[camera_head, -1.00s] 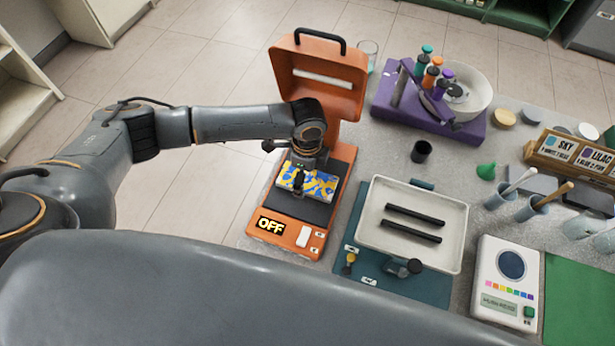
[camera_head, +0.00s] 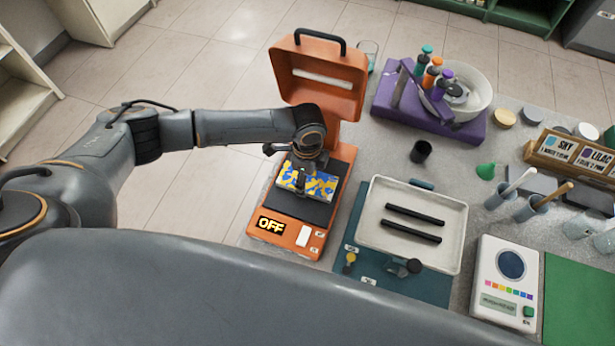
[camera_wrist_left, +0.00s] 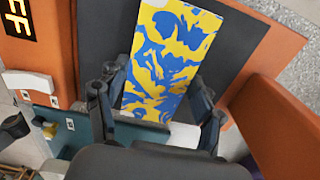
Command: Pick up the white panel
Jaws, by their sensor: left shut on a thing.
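The panel (camera_head: 316,186) shows a blue and yellow marbled face rather than plain white, with a pale patch at one end in the left wrist view (camera_wrist_left: 165,50). It is over the dark bed (camera_head: 305,212) of the orange press. My left gripper (camera_head: 301,178) is at the panel from above, with a finger on each side of it in the left wrist view (camera_wrist_left: 158,85), shut on it. Whether the panel is clear of the bed I cannot tell. My right gripper is not in view.
The press's orange lid (camera_head: 318,82) stands raised behind the panel, and its sign (camera_head: 271,225) reads OFF. A white tray (camera_head: 365,236) with two black bars is to the right. A purple stand (camera_head: 465,128) with colored bottles is behind it.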

